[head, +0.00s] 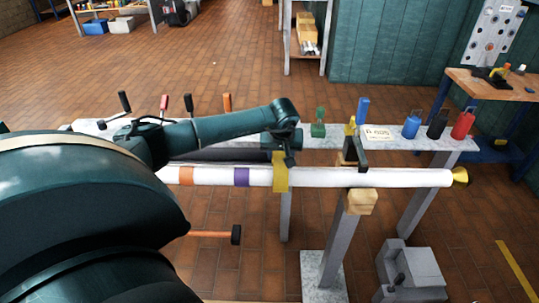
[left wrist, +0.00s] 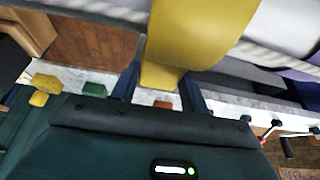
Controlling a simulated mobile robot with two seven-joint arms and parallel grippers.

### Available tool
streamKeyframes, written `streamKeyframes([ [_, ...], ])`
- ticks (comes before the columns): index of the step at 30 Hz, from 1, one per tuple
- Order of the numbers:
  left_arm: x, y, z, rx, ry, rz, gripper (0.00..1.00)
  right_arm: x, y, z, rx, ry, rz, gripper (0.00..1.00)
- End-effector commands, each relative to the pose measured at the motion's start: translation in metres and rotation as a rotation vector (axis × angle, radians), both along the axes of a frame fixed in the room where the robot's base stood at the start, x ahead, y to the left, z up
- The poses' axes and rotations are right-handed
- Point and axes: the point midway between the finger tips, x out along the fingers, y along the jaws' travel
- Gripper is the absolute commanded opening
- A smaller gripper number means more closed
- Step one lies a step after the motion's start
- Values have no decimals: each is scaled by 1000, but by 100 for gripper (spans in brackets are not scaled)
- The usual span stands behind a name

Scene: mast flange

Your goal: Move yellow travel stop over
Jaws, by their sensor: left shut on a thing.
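The yellow travel stop (head: 280,180) is a flat yellow band around the long white mast (head: 330,177), to the right of the mast's purple band. My left gripper (head: 288,158) reaches it from above and behind the mast. In the left wrist view, the left fingers (left wrist: 160,92) are shut on the lower end of the yellow travel stop (left wrist: 200,35), which fills the gap between them. The white mast crosses the top of that view. My own left arm hides the mast's left end in the head view. My right gripper is not in view.
The mast rests on a wooden block (head: 361,202) on a grey post, near a black bracket (head: 362,152). Behind it, a narrow bench (head: 335,143) holds green, blue, black and red items. A grey stepped block (head: 410,268) stands on the floor at right.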

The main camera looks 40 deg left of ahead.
Motion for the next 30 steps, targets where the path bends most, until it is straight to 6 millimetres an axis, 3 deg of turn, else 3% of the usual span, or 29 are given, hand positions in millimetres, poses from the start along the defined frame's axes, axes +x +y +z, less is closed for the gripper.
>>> streamKeyframes([
  [3, 21, -24, -2, -2, -6, -2, 4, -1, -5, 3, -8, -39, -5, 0],
  [6, 31, -36, -1, -1, -5, -2, 4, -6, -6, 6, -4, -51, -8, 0],
  [17, 36, -43, 1, -2, -7, -3, 4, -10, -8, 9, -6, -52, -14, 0],
  [18, 36, -43, 2, -3, -8, -3, 46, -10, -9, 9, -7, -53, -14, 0],
  [26, 36, -42, 1, -2, -6, -3, 67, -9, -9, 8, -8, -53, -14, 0],
  [30, 35, -42, 1, 0, -4, -2, 67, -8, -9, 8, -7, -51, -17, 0],
])
